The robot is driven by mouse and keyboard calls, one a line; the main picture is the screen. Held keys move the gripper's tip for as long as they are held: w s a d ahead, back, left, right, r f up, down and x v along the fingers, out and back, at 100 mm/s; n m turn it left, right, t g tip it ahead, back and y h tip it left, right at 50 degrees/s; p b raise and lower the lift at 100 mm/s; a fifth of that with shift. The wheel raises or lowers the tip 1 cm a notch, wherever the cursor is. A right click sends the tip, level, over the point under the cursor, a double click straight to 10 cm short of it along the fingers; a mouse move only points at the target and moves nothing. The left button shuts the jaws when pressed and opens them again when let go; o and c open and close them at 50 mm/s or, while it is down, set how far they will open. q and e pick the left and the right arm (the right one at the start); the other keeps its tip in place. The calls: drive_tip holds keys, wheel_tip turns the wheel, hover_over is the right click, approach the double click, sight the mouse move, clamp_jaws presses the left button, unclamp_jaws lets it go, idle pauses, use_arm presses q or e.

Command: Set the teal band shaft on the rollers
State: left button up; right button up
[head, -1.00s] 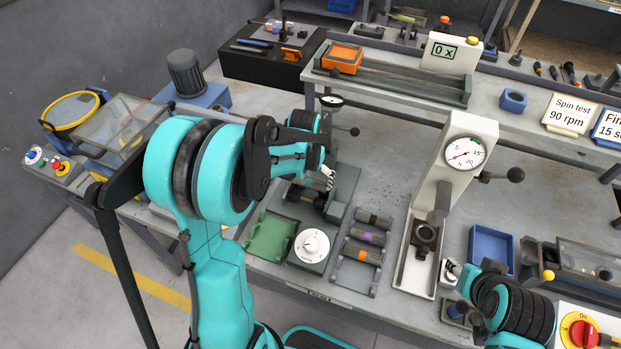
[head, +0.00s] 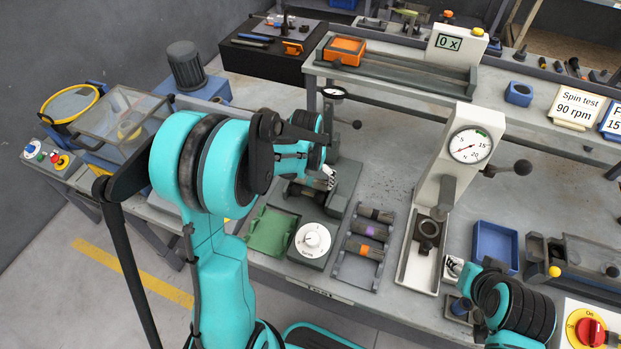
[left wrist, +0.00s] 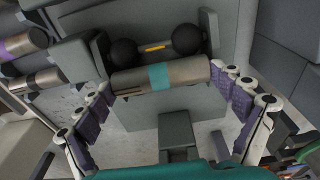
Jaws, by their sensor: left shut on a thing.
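The teal band shaft (left wrist: 160,77) is a grey-brown cylinder with a teal ring at its middle. In the left wrist view it lies crosswise between the fingers of my left gripper (left wrist: 168,95), which is shut on its two ends. Two dark round rollers (left wrist: 187,39) show just beyond the shaft, between grey uprights. The shaft overlaps their near edge, and I cannot tell whether it touches them. In the head view my left gripper (head: 325,180) is over the roller fixture (head: 345,190). My right gripper (head: 455,267) is near the press, and its fingers are too small to read.
A rack (head: 352,270) with several banded shafts stands right of the dial box (head: 313,240). The arbor press (head: 440,190) and a blue tray (head: 494,247) stand to the right. A dial gauge (head: 333,93) rises behind the fixture.

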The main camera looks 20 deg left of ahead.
use_arm(q)
drive_tip(key=shift+f+b, duration=0.25)
drive_tip(key=shift+b, duration=0.05)
idle(0.4)
drive_tip(key=o, duration=1.1)
drive_tip(key=shift+o, duration=0.2)
wheel_tip(320, 180, up, 12)
drive_tip(key=s, duration=0.1)
drive_tip(key=shift+s, duration=0.25)
drive_tip(key=s+d+f+t+b, duration=0.2)
drive_tip(key=s+d+t, duration=0.1)
drive_tip(key=s, duration=0.4)
drive_tip(key=s+d+f+t+b, duration=0.2)
drive_tip(key=s+d+b, duration=0.1)
drive_tip(key=s, duration=0.5)
drive_tip(key=shift+d+m+t, duration=0.3)
drive_tip(key=shift+d+t, duration=0.1)
drive_tip(key=shift+d, duration=0.3)
